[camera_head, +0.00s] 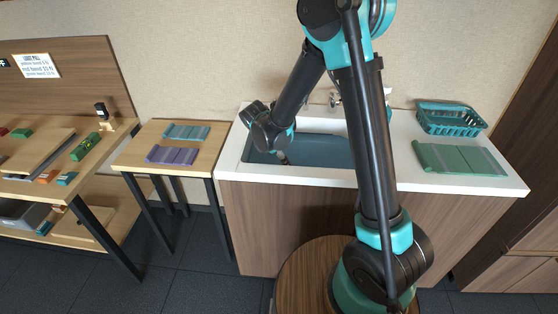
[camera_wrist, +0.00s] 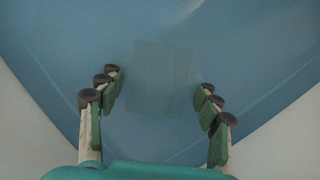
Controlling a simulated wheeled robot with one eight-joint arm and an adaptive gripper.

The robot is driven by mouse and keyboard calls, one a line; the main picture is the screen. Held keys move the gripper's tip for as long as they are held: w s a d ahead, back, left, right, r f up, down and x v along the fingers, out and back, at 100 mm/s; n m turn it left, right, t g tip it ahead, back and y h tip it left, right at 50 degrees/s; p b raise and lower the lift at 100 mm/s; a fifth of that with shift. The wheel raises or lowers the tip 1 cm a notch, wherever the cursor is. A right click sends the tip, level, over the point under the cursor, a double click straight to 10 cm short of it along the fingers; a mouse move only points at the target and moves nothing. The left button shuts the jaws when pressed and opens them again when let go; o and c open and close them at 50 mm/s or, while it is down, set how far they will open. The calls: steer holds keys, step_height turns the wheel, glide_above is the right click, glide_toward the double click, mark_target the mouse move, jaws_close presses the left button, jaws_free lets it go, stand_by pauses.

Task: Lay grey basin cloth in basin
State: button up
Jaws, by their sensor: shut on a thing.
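The basin (camera_head: 325,150) is a blue-grey sink set in a white counter, and its blue inside fills most of the wrist view (camera_wrist: 240,50). My gripper (camera_wrist: 158,95) points down into it, with fingers at both sides of the wrist view. In the head view my gripper (camera_head: 281,156) is low over the basin's left part, partly hidden by the rim. A faint blue-grey rectangle, seemingly the grey basin cloth (camera_wrist: 162,78), shows between the fingers and barely stands out from the basin. My gripper is shut on it; the contact edges are not clear.
A green folded cloth (camera_head: 460,159) and a teal basket (camera_head: 451,118) are on the counter's right. A side table (camera_head: 124,158) on the left bears a purple cloth (camera_head: 173,155) and a teal cloth (camera_head: 187,132). The tap (camera_head: 335,99) stands behind the basin.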

steer(key=o, duration=1.1)
steer(key=shift+f, duration=0.1)
steer(key=v, duration=1.2)
